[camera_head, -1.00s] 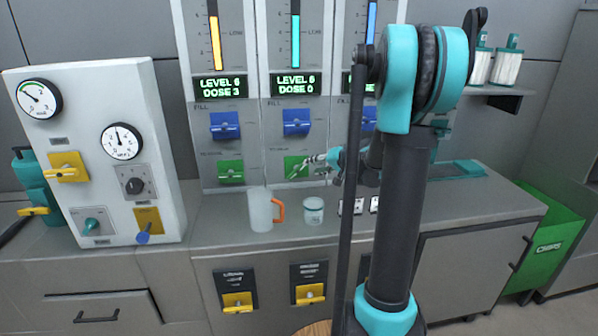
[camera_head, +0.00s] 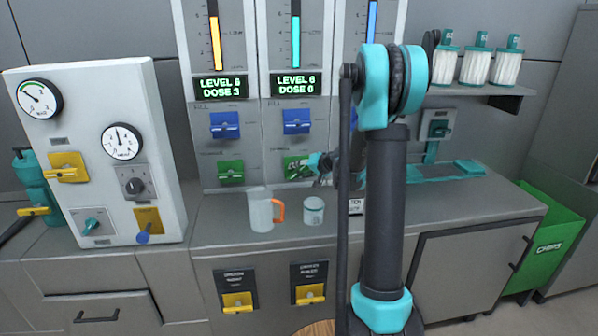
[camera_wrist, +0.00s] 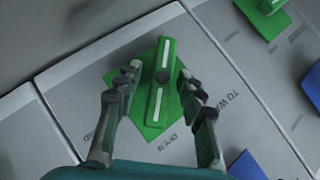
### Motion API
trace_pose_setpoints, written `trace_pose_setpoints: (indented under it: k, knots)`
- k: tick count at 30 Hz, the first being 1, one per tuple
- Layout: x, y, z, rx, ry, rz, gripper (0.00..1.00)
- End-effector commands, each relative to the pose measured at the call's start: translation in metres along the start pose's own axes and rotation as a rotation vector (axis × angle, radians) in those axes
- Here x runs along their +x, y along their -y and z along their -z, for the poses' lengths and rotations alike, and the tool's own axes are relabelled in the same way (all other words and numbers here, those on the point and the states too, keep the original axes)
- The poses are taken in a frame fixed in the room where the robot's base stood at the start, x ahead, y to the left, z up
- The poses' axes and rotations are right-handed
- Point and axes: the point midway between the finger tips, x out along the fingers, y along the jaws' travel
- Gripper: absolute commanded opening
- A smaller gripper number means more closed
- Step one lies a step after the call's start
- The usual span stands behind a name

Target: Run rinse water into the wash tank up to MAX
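The middle dosing column has a green valve (camera_head: 292,167) low on its panel, partly hidden by my wrist in the head view. In the wrist view this green valve's bar handle (camera_wrist: 162,85), with white stripes, stands between my fingers. My gripper (camera_wrist: 158,80) is open, with a finger on each side of the handle and visible gaps. Printed labels near it read "OPEN" and "TO WA…", the rest cut off. Above it are a blue fill valve (camera_head: 296,122) and a display (camera_head: 295,85) reading about "LEVEL 6 DOSE 0". I cannot identify the wash tank or a MAX mark.
A cloudy jug with an orange handle (camera_head: 261,212) and a small lidded jar (camera_head: 313,211) stand on the counter below. Another green valve (camera_head: 230,172) is on the left column. A gauge panel (camera_head: 100,160) stands left. My arm hides the right column's lower part.

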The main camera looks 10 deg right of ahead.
Motion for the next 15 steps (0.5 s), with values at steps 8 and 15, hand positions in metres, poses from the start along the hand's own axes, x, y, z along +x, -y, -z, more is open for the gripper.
trace_pose_setpoints:
  k: [8,15]
  knots:
    - [-0.0002,0.0,0.0,0.0,0.0,0.0,0.02]
    - [-0.0002,-0.0002,0.0001,0.003,0.0,0.003,0.0]
